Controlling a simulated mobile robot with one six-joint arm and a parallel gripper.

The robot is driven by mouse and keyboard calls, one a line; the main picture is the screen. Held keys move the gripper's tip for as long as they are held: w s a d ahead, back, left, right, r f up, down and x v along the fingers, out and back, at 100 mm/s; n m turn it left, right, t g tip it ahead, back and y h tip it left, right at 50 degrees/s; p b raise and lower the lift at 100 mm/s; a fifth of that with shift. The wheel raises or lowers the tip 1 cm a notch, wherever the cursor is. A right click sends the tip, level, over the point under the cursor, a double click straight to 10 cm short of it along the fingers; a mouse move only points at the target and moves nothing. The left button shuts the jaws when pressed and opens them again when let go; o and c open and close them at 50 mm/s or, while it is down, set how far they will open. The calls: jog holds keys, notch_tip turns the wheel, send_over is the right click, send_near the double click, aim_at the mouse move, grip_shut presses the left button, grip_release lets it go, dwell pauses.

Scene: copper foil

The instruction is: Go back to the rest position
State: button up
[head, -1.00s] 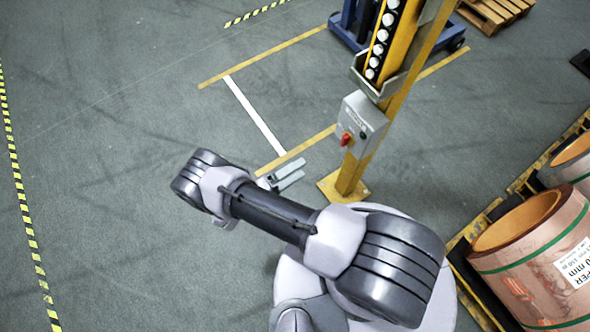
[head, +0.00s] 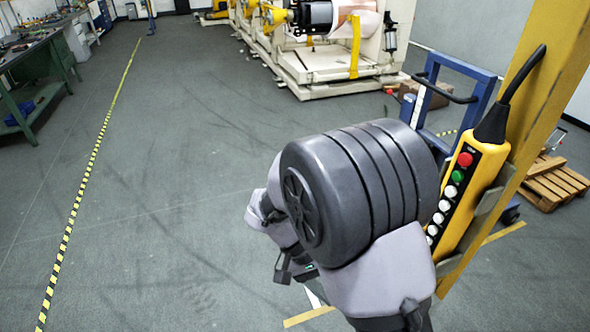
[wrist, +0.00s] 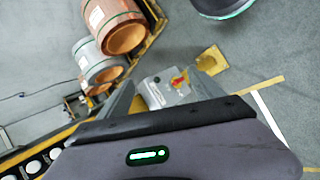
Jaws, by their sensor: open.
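My gripper (wrist: 166,84) shows in the wrist view as two grey fingers spread apart, with nothing held between them. A grey control box (wrist: 172,93) with a red switch on a yellow plate appears beyond and between the fingers. In the head view my arm is folded up in the right half of the picture, its large grey joint close to the camera. The gripper's fingers are not clear there, being largely hidden behind my arm. The yellow button pendant (head: 466,195) hangs on the post just right of my arm; whether they touch cannot be told.
The yellow post (head: 545,95) stands close at the right. A blue lift truck (head: 470,90) and a wooden pallet (head: 553,187) are behind it. Copper coils (wrist: 113,22) show in the wrist view. A green workbench (head: 45,75) is far left. The floor at left is clear.

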jog(key=s+r+m+t+y, duration=0.1)
jog(key=s+r+t+y, duration=0.3)
jog(key=r, duration=0.5)
jog(key=s+r+m+t+y, duration=0.1)
jog(key=s+r+t+y, duration=0.3)
jog(key=s+r, duration=0.3)
notch_tip(320, 180, up, 2)
jog(key=shift+a+t+y, duration=0.2)
jog(key=shift+t+y, duration=0.2)
jog(key=shift+y, duration=0.4)
